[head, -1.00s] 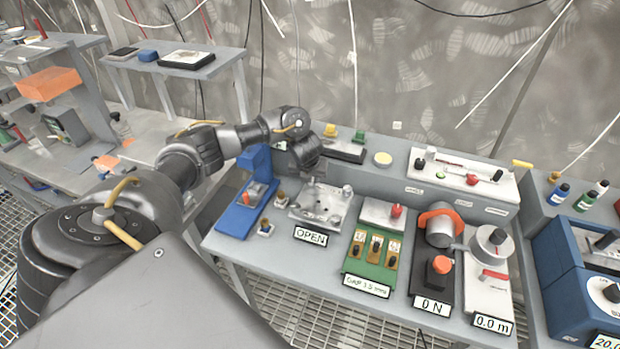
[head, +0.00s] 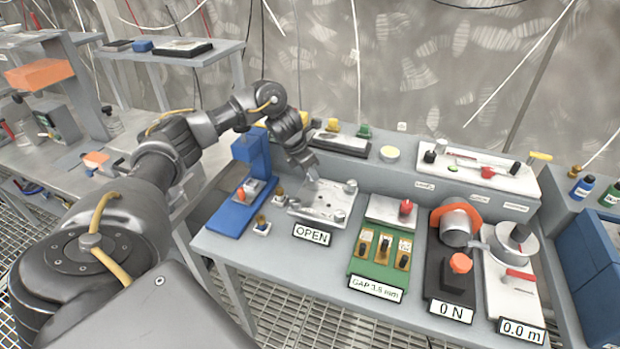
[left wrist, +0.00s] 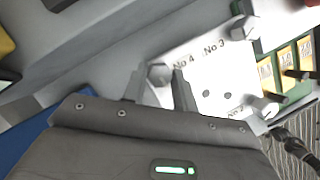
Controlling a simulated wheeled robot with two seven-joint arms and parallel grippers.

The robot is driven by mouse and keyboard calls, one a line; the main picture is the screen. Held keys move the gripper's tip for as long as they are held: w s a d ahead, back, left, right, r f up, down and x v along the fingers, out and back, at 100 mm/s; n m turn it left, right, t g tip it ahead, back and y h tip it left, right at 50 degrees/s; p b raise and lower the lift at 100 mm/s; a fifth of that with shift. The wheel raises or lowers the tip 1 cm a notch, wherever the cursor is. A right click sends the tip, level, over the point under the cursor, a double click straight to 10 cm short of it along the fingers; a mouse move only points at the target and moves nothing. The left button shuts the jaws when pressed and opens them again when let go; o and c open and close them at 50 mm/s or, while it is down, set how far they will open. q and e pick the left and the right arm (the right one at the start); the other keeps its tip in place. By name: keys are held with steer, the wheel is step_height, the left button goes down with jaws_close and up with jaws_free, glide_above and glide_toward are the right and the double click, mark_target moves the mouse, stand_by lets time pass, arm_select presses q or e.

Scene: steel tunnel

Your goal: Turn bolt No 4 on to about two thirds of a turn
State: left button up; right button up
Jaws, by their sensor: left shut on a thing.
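The steel plate (head: 322,208), with an OPEN sign at its front, lies on the bench in the head view. Bolt No 4 (left wrist: 159,73) is a grey hex head beside the "No 4" print in the left wrist view. My left gripper (left wrist: 158,82) has its fingers on either side of that head and is shut on it. In the head view the left gripper (head: 313,178) reaches down to the plate's far left corner and hides the bolt there. Bolt No 3 (left wrist: 243,28) stands apart, near its print. My right gripper is in neither view.
A blue stand (head: 250,180) is close to the left of the plate. A green panel with a gap sign (head: 380,258) and a black unit with an orange knob (head: 460,263) lie to the right. A raised ledge (head: 400,178) runs behind.

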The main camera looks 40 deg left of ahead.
arm_select(q)
steer(key=m+h+b, duration=0.1)
steer(key=m, duration=0.1)
steer(key=shift+a+m+g, duration=0.1)
steer(key=shift+m+g, duration=0.2)
steer(key=shift+m, duration=0.1)
steer(key=shift+w+m+h, duration=0.1)
steer(key=shift+m+h, duration=0.2)
steer(key=shift+m, duration=0.6)
steer(key=m+g, duration=0.1)
steer(key=m, duration=0.1)
steer(key=m+h+p, duration=0.1)
steer(key=m, duration=0.1)
steer(key=shift+w+a+r+g, duration=0.1)
steer(key=shift+r+g, duration=0.1)
steer(key=shift+g, duration=0.2)
steer(key=shift+f+m+g, duration=0.1)
steer(key=shift+m+g, duration=0.2)
steer(key=shift+m, duration=0.6)
steer(key=shift+w+m+g, duration=0.1)
steer(key=shift+m+g, duration=0.3)
steer(key=shift+m, duration=0.6)
steer(key=o, duration=1)
steer(key=shift+f, duration=0.1)
